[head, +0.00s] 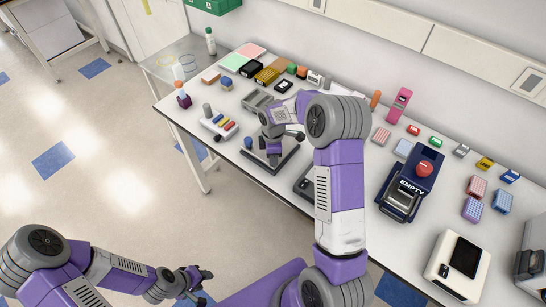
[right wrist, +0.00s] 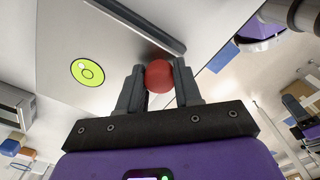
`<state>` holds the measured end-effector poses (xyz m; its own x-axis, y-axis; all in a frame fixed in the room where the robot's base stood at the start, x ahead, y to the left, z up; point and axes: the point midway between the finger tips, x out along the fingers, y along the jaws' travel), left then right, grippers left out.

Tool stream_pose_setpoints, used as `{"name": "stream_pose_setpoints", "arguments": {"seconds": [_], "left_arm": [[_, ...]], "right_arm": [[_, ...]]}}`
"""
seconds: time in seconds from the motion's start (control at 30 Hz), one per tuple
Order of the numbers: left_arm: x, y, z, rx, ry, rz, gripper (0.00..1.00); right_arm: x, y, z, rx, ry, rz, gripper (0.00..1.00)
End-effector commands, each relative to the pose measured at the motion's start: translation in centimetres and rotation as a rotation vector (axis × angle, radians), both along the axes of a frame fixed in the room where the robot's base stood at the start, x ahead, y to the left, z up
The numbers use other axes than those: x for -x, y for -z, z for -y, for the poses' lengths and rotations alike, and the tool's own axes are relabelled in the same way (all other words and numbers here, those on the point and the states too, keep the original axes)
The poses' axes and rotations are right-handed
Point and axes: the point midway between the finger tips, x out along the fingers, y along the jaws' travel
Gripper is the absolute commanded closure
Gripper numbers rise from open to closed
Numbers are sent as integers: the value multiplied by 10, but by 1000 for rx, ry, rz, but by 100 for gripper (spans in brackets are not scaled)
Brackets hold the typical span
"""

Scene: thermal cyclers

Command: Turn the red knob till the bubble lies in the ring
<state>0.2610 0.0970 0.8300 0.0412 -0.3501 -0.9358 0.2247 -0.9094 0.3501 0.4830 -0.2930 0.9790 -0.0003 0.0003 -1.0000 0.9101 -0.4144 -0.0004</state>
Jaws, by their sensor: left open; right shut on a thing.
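In the right wrist view a round red knob (right wrist: 158,77) sits between the two fingers of my right gripper (right wrist: 160,88), which is shut on it. A yellow-green bubble level (right wrist: 88,72) with a dark ring is set in the grey plate (right wrist: 60,25) left of the knob. A small pale spot, apparently the bubble, shows toward the upper left of the ring; I cannot tell exactly how it lies against the ring line. In the head view my right gripper (head: 273,155) reaches down to the dark-edged device, and its knob is hidden. My left gripper (head: 198,282) is open and empty over the floor.
A blue knob (head: 248,142) stands beside my right gripper. A rack with coloured pieces (head: 220,125) is to its left. A navy device marked EMPTY (head: 407,190), with a red button (head: 424,168), stands right of my right arm. Several small blocks line the back of the bench.

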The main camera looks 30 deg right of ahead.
Motion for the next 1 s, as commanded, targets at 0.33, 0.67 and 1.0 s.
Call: {"name": "stream_pose_setpoints", "arguments": {"seconds": [0.33, 0.67, 1.0], "left_arm": [[0, 12, 0, 0, 0, 0, 57], [0, 18, 0, 0, 0, 0, 57], [0, 22, 0, 0, 0, 0, 57]], "right_arm": [[-1, 0, 0, 1, 329, 2, 97], [-1, 0, 0, 0, 643, 1, 97], [-1, 0, 1, 0, 966, 1, 97]]}}
